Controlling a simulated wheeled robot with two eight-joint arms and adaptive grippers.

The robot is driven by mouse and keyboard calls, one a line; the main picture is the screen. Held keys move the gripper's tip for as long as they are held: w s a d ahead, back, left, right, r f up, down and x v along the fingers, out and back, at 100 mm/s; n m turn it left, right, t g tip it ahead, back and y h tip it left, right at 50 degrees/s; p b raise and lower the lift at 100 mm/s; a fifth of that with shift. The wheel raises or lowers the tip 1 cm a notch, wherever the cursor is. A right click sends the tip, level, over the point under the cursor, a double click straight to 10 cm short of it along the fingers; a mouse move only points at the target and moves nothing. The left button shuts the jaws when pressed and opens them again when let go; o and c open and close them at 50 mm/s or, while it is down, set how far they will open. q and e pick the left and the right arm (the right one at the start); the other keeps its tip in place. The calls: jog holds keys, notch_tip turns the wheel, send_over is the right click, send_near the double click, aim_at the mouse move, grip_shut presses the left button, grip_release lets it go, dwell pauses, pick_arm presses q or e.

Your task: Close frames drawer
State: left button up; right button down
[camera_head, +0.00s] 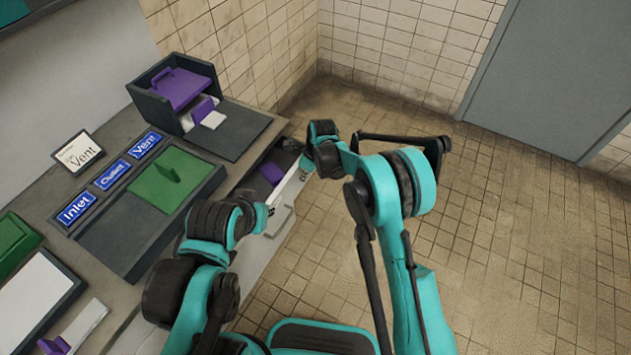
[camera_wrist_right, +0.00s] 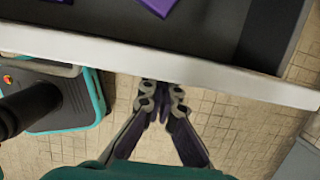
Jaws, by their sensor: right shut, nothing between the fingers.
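The open drawer (camera_head: 289,193) sticks out from the counter, with a pale front and a dark inside. A purple piece (camera_head: 272,173) lies in it. In the right wrist view the drawer's pale front edge (camera_wrist_right: 215,77) crosses the top, with purple (camera_wrist_right: 158,4) behind it. My right gripper (camera_wrist_right: 163,103) is shut and empty, just outside that edge; I cannot tell if it touches. In the head view my right wrist is at the drawer's far end, its fingers mostly hidden. My left arm bends over the counter's front edge; its fingers are not clear.
A dark box (camera_head: 150,106) with purple pieces stands on the counter (camera_head: 236,180). Blue signs (camera_head: 109,175), a green panel (camera_head: 167,178) and a white card (camera_head: 77,153) lie nearer. The tiled floor (camera_head: 520,230) to the right is clear. A grey door (camera_head: 550,80) is beyond.

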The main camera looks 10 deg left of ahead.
aim_at(281, 171)
jog(key=w+a, duration=0.1)
jog(key=a, duration=0.1)
jog(key=w+a, duration=0.1)
jog(key=a, duration=0.2)
jog(key=w+a, duration=0.1)
jog(key=a, duration=0.2)
jog(key=shift+a, duration=0.2)
